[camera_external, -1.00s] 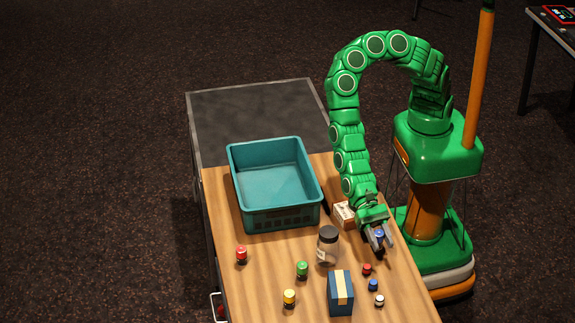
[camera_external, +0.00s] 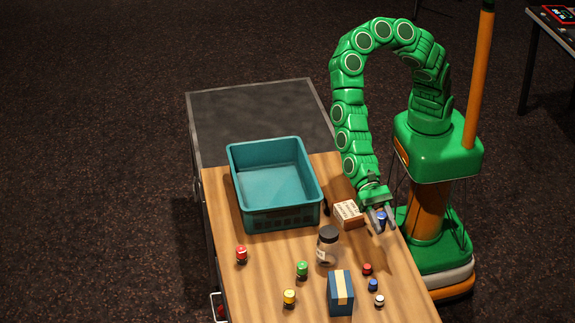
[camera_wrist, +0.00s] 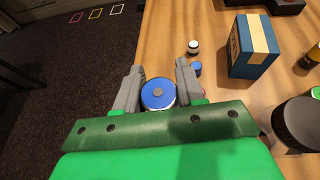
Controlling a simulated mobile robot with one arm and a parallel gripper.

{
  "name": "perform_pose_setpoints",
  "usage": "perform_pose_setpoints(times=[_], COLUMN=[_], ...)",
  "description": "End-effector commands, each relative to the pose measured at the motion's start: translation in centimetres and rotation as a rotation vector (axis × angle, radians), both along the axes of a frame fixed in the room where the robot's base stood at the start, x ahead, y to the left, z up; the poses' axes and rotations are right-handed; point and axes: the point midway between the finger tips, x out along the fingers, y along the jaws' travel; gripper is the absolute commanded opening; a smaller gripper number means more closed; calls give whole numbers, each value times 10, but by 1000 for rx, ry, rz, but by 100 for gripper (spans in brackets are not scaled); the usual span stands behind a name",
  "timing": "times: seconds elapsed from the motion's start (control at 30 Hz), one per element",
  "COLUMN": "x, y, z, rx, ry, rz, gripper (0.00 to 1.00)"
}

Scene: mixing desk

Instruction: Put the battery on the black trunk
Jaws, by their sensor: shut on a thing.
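My gripper (camera_external: 380,228) is shut on the blue battery (camera_external: 381,218), holding it above the right edge of the wooden table. The wrist view shows the battery's round blue end (camera_wrist: 158,94) between the two grey fingers of my gripper (camera_wrist: 158,70). The black trunk (camera_external: 255,112) is a dark, flat-topped box at the table's far end. Its visible top is bare. It is not in the wrist view.
A teal crate (camera_external: 243,190) stands between my gripper and the trunk. A small carton (camera_external: 347,213) and a dark-lidded jar (camera_external: 328,247) are close to my gripper. A blue box (camera_external: 340,294) and several small coloured cylinders stand nearer the front.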

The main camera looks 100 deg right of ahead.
Motion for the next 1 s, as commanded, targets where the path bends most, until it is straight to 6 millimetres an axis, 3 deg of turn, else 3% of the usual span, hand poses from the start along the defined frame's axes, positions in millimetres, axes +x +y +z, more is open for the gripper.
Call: perform_pose_setpoints(times=[0.3,0.67,1.0], x=[0,76,164], y=[0,-53,-139], z=[44,44,45], rx=[1,6,6], ry=[-5,-4,-11], rz=[0,-155,-355], gripper=[3,3,3])
